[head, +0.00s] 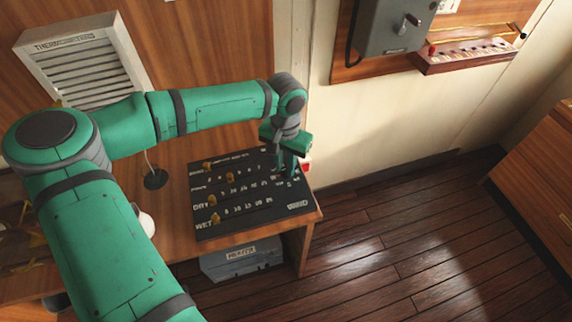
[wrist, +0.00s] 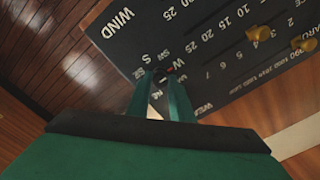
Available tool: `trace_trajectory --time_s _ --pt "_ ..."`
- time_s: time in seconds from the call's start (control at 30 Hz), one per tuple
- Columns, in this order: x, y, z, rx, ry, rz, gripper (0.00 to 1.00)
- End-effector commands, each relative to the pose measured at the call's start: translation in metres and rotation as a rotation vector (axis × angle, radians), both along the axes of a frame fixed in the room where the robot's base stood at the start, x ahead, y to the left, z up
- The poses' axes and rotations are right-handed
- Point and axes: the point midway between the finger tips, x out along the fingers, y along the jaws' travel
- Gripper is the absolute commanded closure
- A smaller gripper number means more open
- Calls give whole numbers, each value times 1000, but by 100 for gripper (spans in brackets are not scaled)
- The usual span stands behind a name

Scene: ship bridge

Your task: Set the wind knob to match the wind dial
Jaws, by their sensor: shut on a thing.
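A black board (head: 250,222) with white scales lies on the wooden desk. Its WIND label shows at the front right corner and at the upper left in the wrist view (wrist: 125,20). My gripper (head: 288,172) points down at the board's right end. In the wrist view my gripper's fingertips (wrist: 163,80) are close together over the column of compass letters, between S, SW and the lower letters. They are shut on the wind knob, which they mostly hide, so its setting cannot be read. I cannot make out a wind dial in either view.
Several brass knobs, one by the DRY row (head: 211,200), stand on the board. A grey box (head: 240,258) sits under the desk. A louvred thermometer box (head: 85,65) and a grey device (head: 390,28) hang on the walls. The floor (head: 400,240) to the right is clear.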

Motion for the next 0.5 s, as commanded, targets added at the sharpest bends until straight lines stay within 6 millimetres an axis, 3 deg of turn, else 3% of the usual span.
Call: trace_trajectory --time_s 0.23,0.27,0.3,0.5 --pt "2 -1 1 -3 -6 1 100" --pt "2 -1 1 -3 -6 1 73" --pt "2 -1 1 -3 -5 1 63" --pt "1 -1 1 -2 -4 1 61"
